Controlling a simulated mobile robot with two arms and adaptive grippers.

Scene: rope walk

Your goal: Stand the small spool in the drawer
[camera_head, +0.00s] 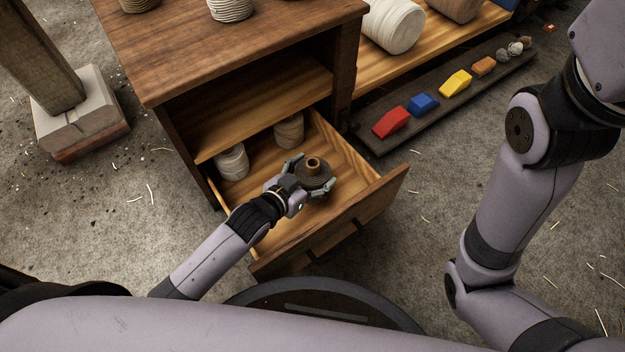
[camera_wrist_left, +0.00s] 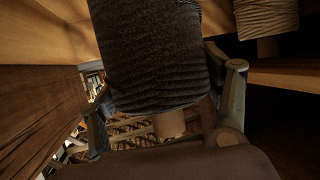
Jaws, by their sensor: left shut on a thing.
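My left gripper (camera_head: 311,180) is shut on a small dark brown spool (camera_head: 314,172) with a tan core end facing up. It holds the spool inside or just above the open wooden drawer (camera_head: 390,188); I cannot tell whether the spool touches the drawer floor. In the left wrist view the dark, rope-wound spool (camera_wrist_left: 150,55) fills the space between the fingers of the gripper (camera_wrist_left: 165,95), with its pale core showing below. My right gripper is out of view; only my right arm shows at the right.
A white spool (camera_head: 232,162) and a beige spool (camera_head: 289,132) stand at the drawer's back. The cabinet top (camera_head: 220,60) holds more spools. A dark board (camera_head: 400,140) with several coloured blocks lies right of the drawer. A post on a block (camera_head: 80,110) stands left.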

